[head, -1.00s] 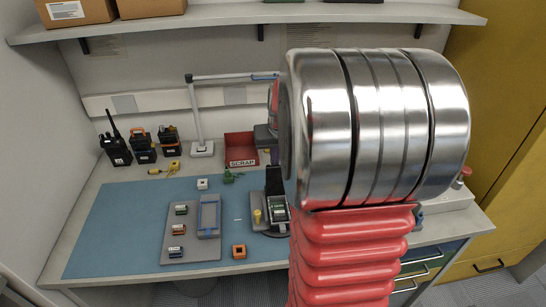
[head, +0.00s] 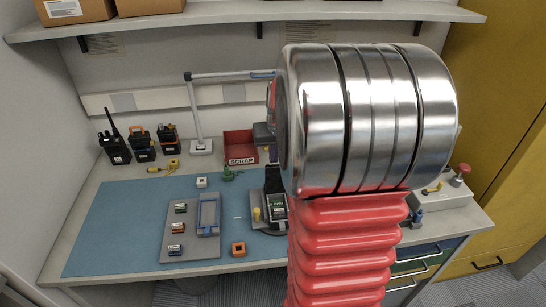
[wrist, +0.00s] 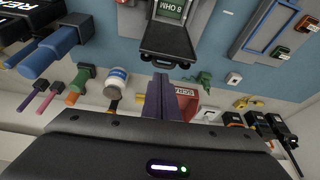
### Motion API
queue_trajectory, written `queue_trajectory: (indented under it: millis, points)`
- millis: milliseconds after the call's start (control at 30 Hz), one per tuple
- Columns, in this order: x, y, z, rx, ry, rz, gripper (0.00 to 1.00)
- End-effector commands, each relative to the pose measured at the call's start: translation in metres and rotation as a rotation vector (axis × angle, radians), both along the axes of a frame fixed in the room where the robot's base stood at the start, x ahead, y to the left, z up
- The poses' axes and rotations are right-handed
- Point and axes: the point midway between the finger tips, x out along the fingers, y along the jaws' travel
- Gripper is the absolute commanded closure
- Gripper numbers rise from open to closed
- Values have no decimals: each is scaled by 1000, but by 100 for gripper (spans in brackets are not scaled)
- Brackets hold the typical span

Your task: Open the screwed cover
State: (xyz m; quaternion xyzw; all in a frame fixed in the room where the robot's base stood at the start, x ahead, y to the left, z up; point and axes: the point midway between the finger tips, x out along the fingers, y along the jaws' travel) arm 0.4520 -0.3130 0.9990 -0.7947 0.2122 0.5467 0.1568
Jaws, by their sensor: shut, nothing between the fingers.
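A small dark device (head: 278,212) with a green block inside sits on a dark round stand on the blue mat, left of my arm. A black panel (head: 273,180) stands upright at its back edge. The wrist view shows the device from above as a black open case (wrist: 174,47) with a green "8 OHM" label (wrist: 172,10). I cannot make out any screws. My gripper (wrist: 160,84) is shut and empty, its fingertips close to the panel edge in that picture; contact cannot be told. My arm hides the gripper in the head view.
A grey tray (head: 188,247) with several small modules and a blue frame lies left on the mat. A red SCRAP bin (head: 239,146), radios (head: 142,144) and a lamp stand behind. Several screwdrivers (wrist: 42,52) and a white jar (wrist: 117,78) show in the wrist view.

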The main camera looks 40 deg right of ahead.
Motion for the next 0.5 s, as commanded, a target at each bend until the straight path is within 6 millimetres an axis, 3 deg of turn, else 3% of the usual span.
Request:
queue_trajectory:
  millis: [500]
  points:
    - [4, -3, 0, 1, 1, 1, 100]
